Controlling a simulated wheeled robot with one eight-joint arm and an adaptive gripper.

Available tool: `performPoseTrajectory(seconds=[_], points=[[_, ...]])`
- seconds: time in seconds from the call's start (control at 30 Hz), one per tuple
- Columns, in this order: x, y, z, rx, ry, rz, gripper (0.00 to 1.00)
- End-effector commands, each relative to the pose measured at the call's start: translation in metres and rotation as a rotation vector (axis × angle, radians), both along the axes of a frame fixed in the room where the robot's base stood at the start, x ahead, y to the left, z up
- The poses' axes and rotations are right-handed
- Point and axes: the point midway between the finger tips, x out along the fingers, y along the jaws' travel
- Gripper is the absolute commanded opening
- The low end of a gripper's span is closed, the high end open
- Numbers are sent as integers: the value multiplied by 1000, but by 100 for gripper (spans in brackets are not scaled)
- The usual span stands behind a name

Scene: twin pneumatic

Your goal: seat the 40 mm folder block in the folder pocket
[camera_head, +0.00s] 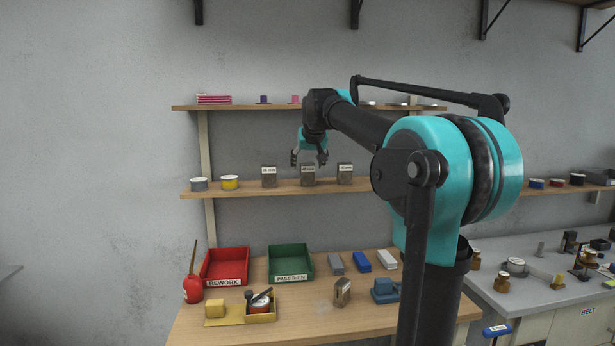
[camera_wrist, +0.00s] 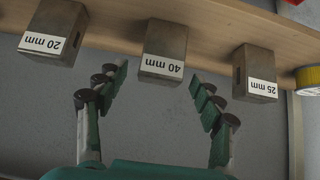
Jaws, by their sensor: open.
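The 40 mm block (camera_wrist: 165,48) is grey-brown with a white label and stands on the middle shelf, between two similar blocks. In the head view the middle block (camera_head: 308,177) is below and behind my gripper (camera_head: 308,160). In the wrist view, which looks upside down, my gripper (camera_wrist: 158,80) is open with nothing between its fingers. The 40 mm block lies in line with the gap, just beyond the fingertips; whether they touch it I cannot tell. I cannot make out which fixture is the folder pocket.
The 20 mm block (camera_wrist: 54,32) and 25 mm block (camera_wrist: 255,73) flank it closely on the shelf (camera_head: 240,188). A yellow tin (camera_head: 230,182) stands nearby. The bench below holds a red bin (camera_head: 225,280), a green bin (camera_head: 291,278), another block (camera_head: 342,292) and a blue fixture (camera_head: 385,290).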

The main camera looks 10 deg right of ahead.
Motion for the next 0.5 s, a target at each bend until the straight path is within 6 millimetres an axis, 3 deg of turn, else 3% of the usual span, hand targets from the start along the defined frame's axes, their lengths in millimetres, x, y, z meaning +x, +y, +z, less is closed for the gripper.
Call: performPoseTrajectory(seconds=[0.23, 0.5], points=[[10, 0, -4, 0, 0, 0, 67], [36, 0, -29, 1, 0, -1, 67]])
